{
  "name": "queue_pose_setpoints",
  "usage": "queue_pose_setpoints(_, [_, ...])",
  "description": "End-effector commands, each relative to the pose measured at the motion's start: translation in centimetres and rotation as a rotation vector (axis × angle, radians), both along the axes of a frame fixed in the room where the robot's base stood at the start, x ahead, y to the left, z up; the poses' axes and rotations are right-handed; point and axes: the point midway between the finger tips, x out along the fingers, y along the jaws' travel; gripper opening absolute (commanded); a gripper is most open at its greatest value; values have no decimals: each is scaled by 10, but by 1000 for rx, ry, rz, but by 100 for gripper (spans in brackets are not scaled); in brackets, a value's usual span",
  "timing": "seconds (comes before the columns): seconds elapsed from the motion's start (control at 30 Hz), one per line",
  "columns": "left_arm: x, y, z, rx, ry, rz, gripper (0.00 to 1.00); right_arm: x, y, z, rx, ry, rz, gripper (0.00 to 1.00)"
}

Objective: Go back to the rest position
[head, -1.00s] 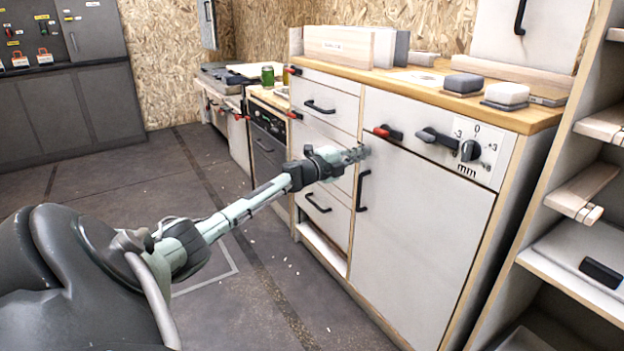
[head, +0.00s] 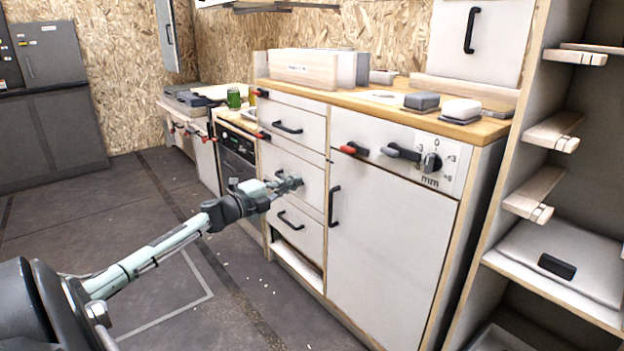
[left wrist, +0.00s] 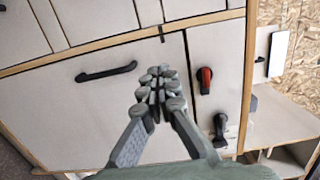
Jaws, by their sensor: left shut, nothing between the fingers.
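My left gripper (head: 290,185) is shut and empty in the head view. Its arm reaches in from the lower left, and the gripper shows in front of the white drawers (head: 290,175). In the left wrist view the closed fingers (left wrist: 158,85) point at the white cabinet door (left wrist: 75,110). The door's black handle (left wrist: 105,72) is left of the fingers and the red-tipped latch (left wrist: 205,80) is right of them. The fingers look apart from both. My right gripper is not in view.
The wooden worktop (head: 365,101) holds boxes and two small blocks. A rotary knob (head: 431,162) sits on the cabinet's upper panel. Shelves with wooden boards (head: 555,130) stand at the right. A row of low cabinets continues at the back. The floor (head: 130,215) at left is open.

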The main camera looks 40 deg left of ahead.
Motion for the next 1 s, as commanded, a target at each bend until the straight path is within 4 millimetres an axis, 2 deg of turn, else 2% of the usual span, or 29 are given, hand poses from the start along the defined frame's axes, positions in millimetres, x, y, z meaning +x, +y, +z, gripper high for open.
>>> queue_pose_setpoints(0.23, [-2, 0, 0, 0, 0, -1, 0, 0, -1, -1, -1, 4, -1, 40])
queue_pose_setpoints(0.33, [-2, -6, -8, -29, 10, 16, 0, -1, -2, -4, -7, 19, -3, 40])
queue_pose_setpoints(0.37, [-3, -9, -15, -53, 19, 32, 0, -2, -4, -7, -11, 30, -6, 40])
queue_pose_setpoints(0.47, [-12, -31, -51, -190, 72, 125, 0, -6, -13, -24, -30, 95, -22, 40])
queue_pose_setpoints(0.53, [-28, -55, -88, -329, 138, 229, 0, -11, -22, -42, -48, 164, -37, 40])
queue_pose_setpoints(0.6, [-51, -82, -127, -474, 222, 343, 0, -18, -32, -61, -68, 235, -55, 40])
queue_pose_setpoints(0.67, [-76, -107, -158, -586, 299, 439, 0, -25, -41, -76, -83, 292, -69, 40])
queue_pose_setpoints(0.7, [-93, -124, -176, -656, 353, 501, 0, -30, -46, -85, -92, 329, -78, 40])
queue_pose_setpoints(0.8, [-142, -170, -213, -812, 496, 647, 0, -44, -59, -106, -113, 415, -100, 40])
queue_pose_setpoints(0.9, [-194, -219, -239, -941, 644, 781, 0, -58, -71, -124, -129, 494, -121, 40])
queue_pose_setpoints(1.0, [-242, -262, -252, -1028, 783, 891, 0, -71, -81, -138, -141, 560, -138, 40])
